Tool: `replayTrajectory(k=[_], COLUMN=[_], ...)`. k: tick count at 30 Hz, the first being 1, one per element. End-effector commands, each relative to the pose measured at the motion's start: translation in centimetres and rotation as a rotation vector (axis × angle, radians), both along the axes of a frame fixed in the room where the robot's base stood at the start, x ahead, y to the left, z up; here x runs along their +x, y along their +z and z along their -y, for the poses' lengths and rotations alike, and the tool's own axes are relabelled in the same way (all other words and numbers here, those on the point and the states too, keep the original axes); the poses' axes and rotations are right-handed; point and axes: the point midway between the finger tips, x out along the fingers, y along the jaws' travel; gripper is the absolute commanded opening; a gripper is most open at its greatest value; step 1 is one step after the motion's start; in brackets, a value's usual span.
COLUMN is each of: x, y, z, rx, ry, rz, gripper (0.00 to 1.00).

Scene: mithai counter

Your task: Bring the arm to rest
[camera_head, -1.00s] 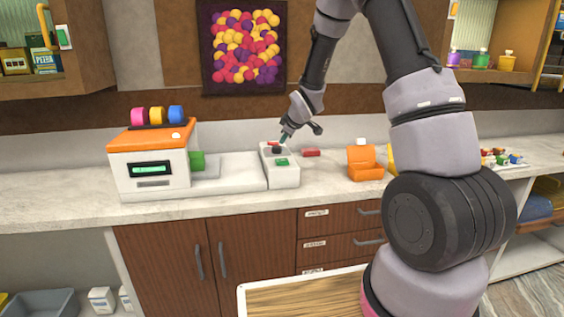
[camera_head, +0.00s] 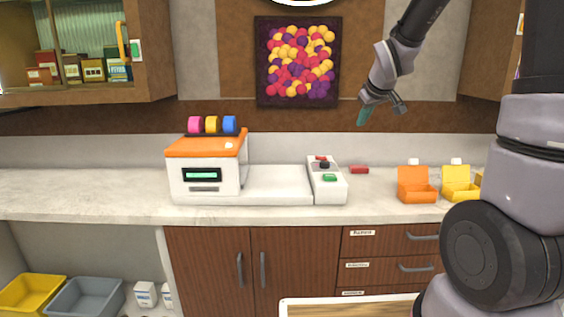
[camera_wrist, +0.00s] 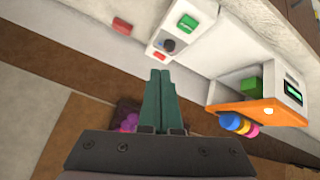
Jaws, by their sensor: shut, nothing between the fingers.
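My gripper (camera_head: 362,117) is raised above the counter in the head view, in front of the wall to the right of the framed picture. In the wrist view its two green fingers (camera_wrist: 159,98) are together with nothing between them. It touches nothing. My arm comes down from the upper right, with its thick lower links along the right side of the head view.
Below stand a white-and-orange machine (camera_head: 205,167), a button panel (camera_head: 328,186), a red block (camera_head: 359,170), an orange box (camera_head: 416,186) and a yellow box (camera_head: 460,185) on the counter (camera_head: 90,190). A wall cabinet (camera_head: 150,50) hangs at upper left.

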Motion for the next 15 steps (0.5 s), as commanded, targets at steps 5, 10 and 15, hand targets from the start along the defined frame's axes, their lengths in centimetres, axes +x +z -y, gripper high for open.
replayTrajectory(k=[5,10,15], x=[-7.7,-15.4,-22.2], y=[4.9,7.5,8.5], z=[1.2,1.4,0.7], rx=[0.161,0.329,0.483], ry=[-0.186,-0.347,-0.469], rz=[-0.034,-0.083,-0.133], gripper=[0.0,0.0,0.0])
